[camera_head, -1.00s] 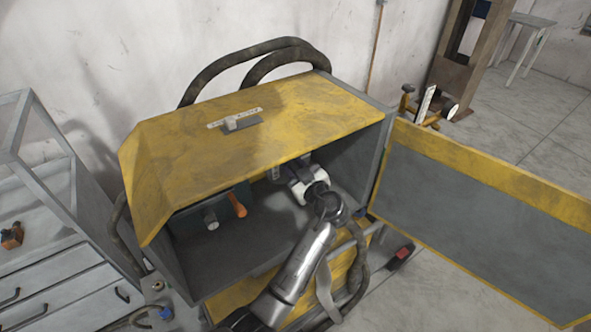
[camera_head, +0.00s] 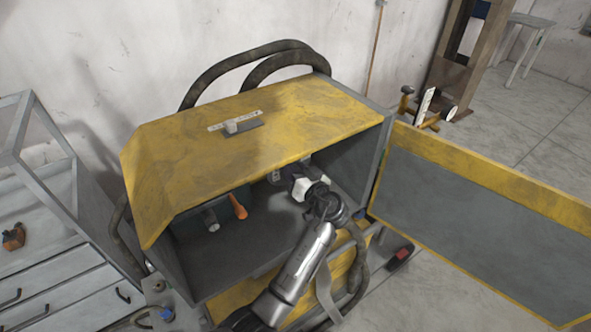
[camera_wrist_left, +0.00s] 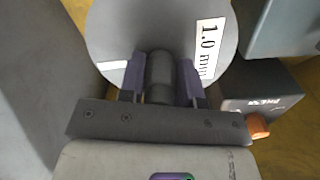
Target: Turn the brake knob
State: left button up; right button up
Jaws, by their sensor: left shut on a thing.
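My left gripper (camera_wrist_left: 160,82) is shut on a dark grey cylindrical knob (camera_wrist_left: 159,70) in the left wrist view, one purple-grey finger on each side. The knob stands on a round grey disc (camera_wrist_left: 150,25) with a "1.0 mm" label. I cannot read a brake label on it. In the head view, my left gripper (camera_head: 300,184) reaches into the open yellow and grey cabinet (camera_head: 255,120); its fingertips and the knob are mostly hidden there. My right gripper is not in view.
Inside the cabinet at left are a grey cylinder (camera_head: 211,219) and an orange handle (camera_head: 238,207). The open door (camera_head: 480,190) extends right. A grey drawer unit (camera_head: 60,270) stands at left. Hoses (camera_head: 250,62) loop behind the cabinet.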

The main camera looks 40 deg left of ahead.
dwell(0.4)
pick_arm(q)
jog(key=o, duration=0.9)
jog(key=shift+d, duration=0.1)
jog(key=shift+b+v, duration=1)
jog(key=shift+v, duration=5.9)
jog(key=shift+m, duration=0.3)
